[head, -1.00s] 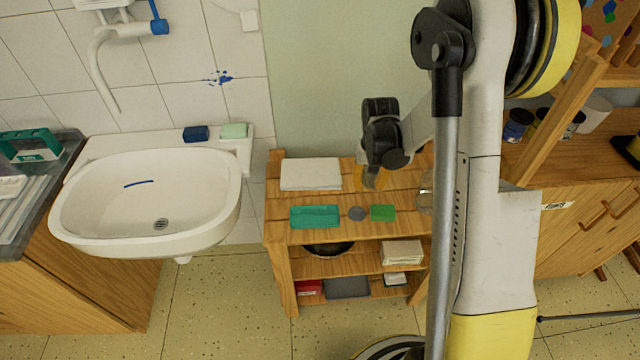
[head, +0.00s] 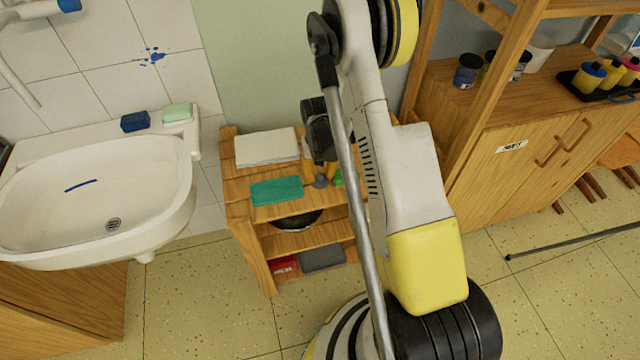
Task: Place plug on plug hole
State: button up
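The plug, a small grey disc (head: 320,182), lies on the top board of the wooden shelf, between a teal box and a green block. My gripper (head: 319,175) is just above or around it, with its two yellow fingers apart, one on each side. I cannot tell whether the fingers touch the plug. The plug hole (head: 113,224) is a dark round drain in the bottom of the white sink (head: 168,215) at the left. Nothing covers it.
The teal box (head: 277,191), the partly hidden green block (head: 339,178) and a white paper stack (head: 267,148) share the shelf top (head: 238,190). A blue block (head: 135,121) and pale green soap (head: 177,112) sit on the sink's back edge. A cabinet (head: 540,150) stands right.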

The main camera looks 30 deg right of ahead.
aim_at(321, 175)
jog(key=shift+f, duration=0.75)
jog(key=shift+r, duration=0.1)
grip_shut()
jog(key=shift+r, duration=0.1)
notch_tip(321, 175, up, 4)
jog(key=shift+r+p, duration=0.2)
jog(key=shift+p, duration=1)
jog(key=s+d+r+p, duration=0.3)
jog(key=s+d+r, duration=0.3)
jog(key=s+d, duration=0.2)
jog(key=shift+s+d+r+p, duration=0.15)
jog(key=shift+r+p, duration=0.05)
jog(key=shift+p, duration=0.1)
